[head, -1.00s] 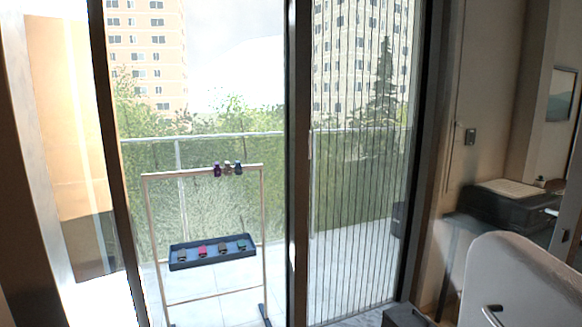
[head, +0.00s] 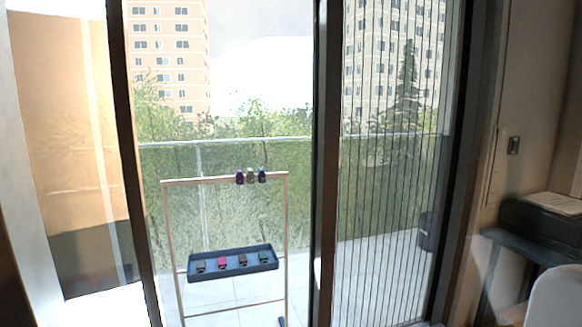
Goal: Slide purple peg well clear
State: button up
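The purple peg (head: 240,177) sits on the top bar of a light wooden frame (head: 205,181), right of the bar's middle. A pale grey-brown peg (head: 250,177) is close beside it on the right, and a dark blue peg (head: 262,175) is just beyond that. The three stand close together; I cannot tell whether they touch. No cord can be made out at this size. My gripper is not in view.
A dark blue tray (head: 187,276) on the frame holds several small blocks, one of them pink-red. A dark door post (head: 325,150) stands right of the frame. A table (head: 493,240) with a dark box (head: 530,222) and a white rounded chair back (head: 555,300) are at the right.

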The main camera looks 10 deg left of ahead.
aim_at(239, 176)
jog(key=i+j+u, duration=0.1)
jog(key=i+u, duration=0.15)
jog(key=i, duration=0.35)
jog(key=i+u, duration=0.25)
jog(key=i, duration=0.4)
jog(key=i+l+u, duration=0.3)
jog(key=i, duration=0.3)
jog(key=j, duration=0.1)
